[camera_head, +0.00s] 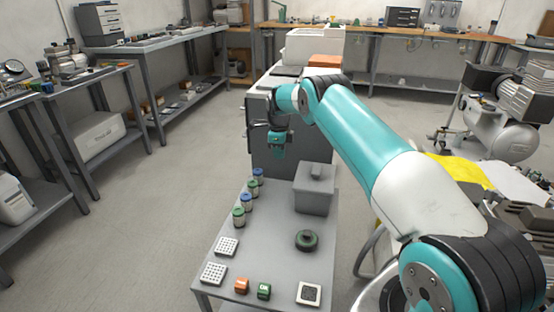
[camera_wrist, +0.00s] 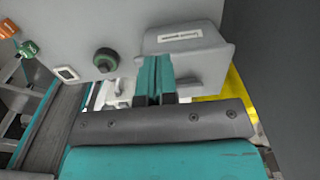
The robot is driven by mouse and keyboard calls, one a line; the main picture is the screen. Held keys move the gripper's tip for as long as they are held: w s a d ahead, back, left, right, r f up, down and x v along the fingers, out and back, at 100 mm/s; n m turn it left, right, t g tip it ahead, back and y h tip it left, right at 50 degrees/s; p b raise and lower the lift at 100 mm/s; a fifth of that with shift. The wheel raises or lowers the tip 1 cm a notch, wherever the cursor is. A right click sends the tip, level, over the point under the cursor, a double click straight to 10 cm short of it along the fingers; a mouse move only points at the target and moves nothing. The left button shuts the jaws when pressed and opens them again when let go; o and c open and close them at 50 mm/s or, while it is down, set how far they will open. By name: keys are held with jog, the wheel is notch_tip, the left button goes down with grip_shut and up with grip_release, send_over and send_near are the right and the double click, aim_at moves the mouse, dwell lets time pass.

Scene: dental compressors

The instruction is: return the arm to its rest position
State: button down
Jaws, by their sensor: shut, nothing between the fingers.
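My teal arm stretches from the lower right of the head view over the grey table. My gripper (camera_head: 278,153) hangs down at its far end, above the table's far end and in front of a dark grey cabinet (camera_head: 300,150). In the wrist view the teal fingers of my gripper (camera_wrist: 155,75) are together, with nothing seen between them. Behind them in that view is a grey lidded box (camera_wrist: 195,42); how far apart they are is hard to tell there.
The grey table (camera_head: 270,215) bears several blue- and green-topped cans (camera_head: 245,203), the grey box (camera_head: 315,190), a dark green ring (camera_head: 306,240), white gridded blocks (camera_head: 214,273), an orange cube (camera_head: 241,286) and a green cube (camera_head: 264,290). Open floor (camera_head: 130,220) lies left.

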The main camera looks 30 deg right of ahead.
jog(key=r, duration=0.1)
jog(key=w+r, duration=0.1)
jog(key=w+r+p, duration=0.1)
jog(key=shift+a+r, duration=0.1)
jog(key=shift+a, duration=0.3)
jog(key=s+a+r+n+t+y, duration=0.1)
jog(key=s+a+r+n, duration=0.5)
jog(key=a+r+n, duration=0.4)
jog(key=s+a+r+n+y, duration=0.1)
jog(key=s+a+r+n, duration=0.6)
jog(key=a+r, duration=0.3)
jog(key=s+a+r+n+y, duration=0.1)
jog(key=s+a+n, duration=0.4)
jog(key=s, duration=0.6)
jog(key=s+a+r+n+y, duration=0.1)
jog(key=s+a+n, duration=0.2)
jog(key=s+n, duration=0.55)
jog(key=s+a+r+n, duration=0.1)
jog(key=s+a+n, duration=0.3)
jog(key=s, duration=0.9)
notch_tip(320, 180, up, 16)
jog(key=w+p, duration=0.1)
jog(key=p, duration=1.5)
jog(key=shift+d+g, duration=0.25)
jog(key=shift+g, duration=0.15)
jog(key=shift+f, duration=0.1)
